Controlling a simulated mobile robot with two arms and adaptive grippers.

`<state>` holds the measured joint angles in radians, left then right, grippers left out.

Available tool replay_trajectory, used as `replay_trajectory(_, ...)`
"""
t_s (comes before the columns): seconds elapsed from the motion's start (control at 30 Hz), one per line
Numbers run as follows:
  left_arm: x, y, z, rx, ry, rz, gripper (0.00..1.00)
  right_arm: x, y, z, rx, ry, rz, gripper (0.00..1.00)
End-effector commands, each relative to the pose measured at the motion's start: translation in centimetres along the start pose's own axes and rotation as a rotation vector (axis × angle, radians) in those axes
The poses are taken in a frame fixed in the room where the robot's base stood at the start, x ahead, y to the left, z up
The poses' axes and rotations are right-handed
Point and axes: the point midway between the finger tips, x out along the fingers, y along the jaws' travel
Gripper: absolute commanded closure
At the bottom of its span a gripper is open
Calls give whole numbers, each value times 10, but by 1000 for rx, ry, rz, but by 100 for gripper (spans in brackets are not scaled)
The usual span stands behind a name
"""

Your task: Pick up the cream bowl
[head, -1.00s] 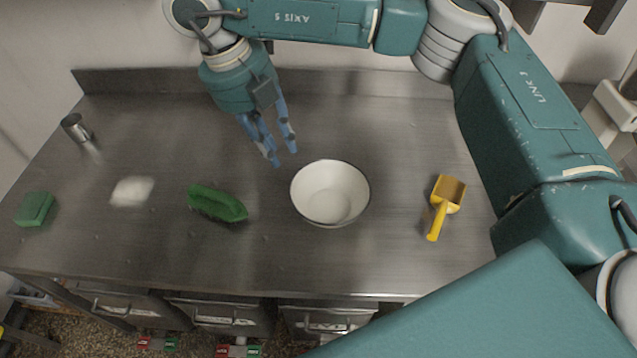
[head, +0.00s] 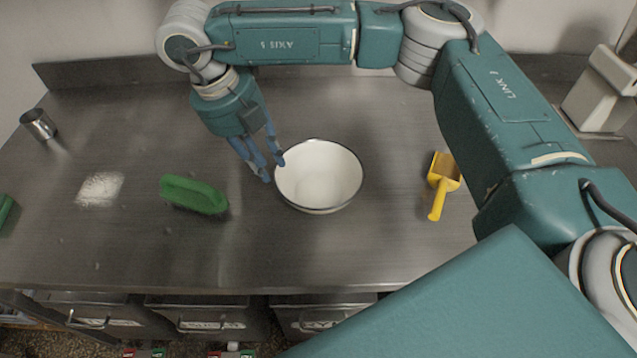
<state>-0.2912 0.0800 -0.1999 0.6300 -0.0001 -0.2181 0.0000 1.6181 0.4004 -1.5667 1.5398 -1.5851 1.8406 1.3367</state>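The cream bowl (head: 320,178), with a thin dark rim, stands upright and empty on the steel counter (head: 250,262). My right gripper (head: 273,172) points down at the bowl's left rim. Its two blue fingers look slightly apart, with one tip close to or over the rim and the other outside it on the left. I cannot tell whether they touch the bowl. My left gripper does not show.
A green brush (head: 193,195) lies left of the bowl, and a yellow scoop (head: 441,184) lies to its right. A white patch (head: 100,188) and a metal cup (head: 38,124) are farther left. The counter in front of the bowl is clear.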

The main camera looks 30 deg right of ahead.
Motion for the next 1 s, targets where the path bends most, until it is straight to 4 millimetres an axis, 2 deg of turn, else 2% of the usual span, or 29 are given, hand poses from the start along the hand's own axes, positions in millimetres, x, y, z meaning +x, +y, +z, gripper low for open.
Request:
replay_trajectory(0.1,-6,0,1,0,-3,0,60,13,-1,0,1,1,-1,74)
replay_trajectory(0.27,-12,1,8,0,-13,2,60,24,-1,0,0,1,-1,74)
replay_trajectory(0.43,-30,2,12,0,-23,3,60,47,-2,1,1,3,-2,74)
replay_trajectory(0.6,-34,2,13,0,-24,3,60,68,-1,1,2,2,-1,74)
replay_trajectory(0.87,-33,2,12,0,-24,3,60,72,0,2,1,0,1,74)
replay_trajectory(1.0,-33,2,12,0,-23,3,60,72,0,2,1,0,0,100)
